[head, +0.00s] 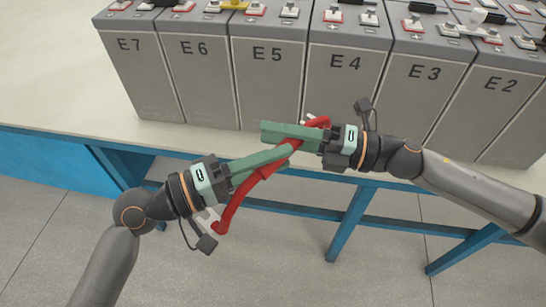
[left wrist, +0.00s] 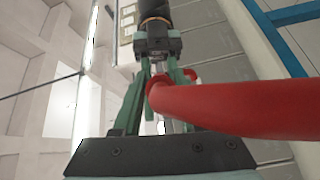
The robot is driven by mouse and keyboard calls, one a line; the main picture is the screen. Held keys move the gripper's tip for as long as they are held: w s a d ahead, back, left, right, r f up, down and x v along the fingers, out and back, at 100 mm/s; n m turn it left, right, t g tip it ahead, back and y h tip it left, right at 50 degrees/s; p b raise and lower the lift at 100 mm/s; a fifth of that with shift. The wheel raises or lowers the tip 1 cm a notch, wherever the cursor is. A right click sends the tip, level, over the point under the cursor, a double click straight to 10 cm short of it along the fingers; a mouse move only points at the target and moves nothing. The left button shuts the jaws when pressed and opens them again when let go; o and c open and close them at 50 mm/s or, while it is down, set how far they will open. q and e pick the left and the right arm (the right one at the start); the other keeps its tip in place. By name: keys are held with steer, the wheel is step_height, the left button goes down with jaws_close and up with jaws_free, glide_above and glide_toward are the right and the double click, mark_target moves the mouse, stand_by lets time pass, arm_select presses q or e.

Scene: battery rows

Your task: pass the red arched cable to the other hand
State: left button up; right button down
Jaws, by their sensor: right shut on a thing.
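The red arched cable (head: 228,208) hangs in the air in front of the battery row, sloping from upper right to lower left in the head view, with a metal lug at its lower end. My right gripper (head: 268,132) is shut on the cable near its upper end. My left gripper (head: 290,150) reaches in from below along the cable, its tips close to my right fingers. In the left wrist view its green fingers stand apart with a gap between them, and the cable (left wrist: 240,106) crosses in front of one finger. Contact there is hard to see.
Grey batteries, labelled E7 (head: 140,75) to E2 (head: 497,100), stand in a row on a pale bench top (head: 60,95) with a blue frame (head: 350,222). Terminals and connectors sit on top of them. Open floor lies in front of the bench.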

arm_select(q)
jaws_close()
stand_by(0.8)
steer(key=shift+r, duration=0.1)
arm_select(e)
steer(key=shift+c, duration=2.4)
jaws_free()
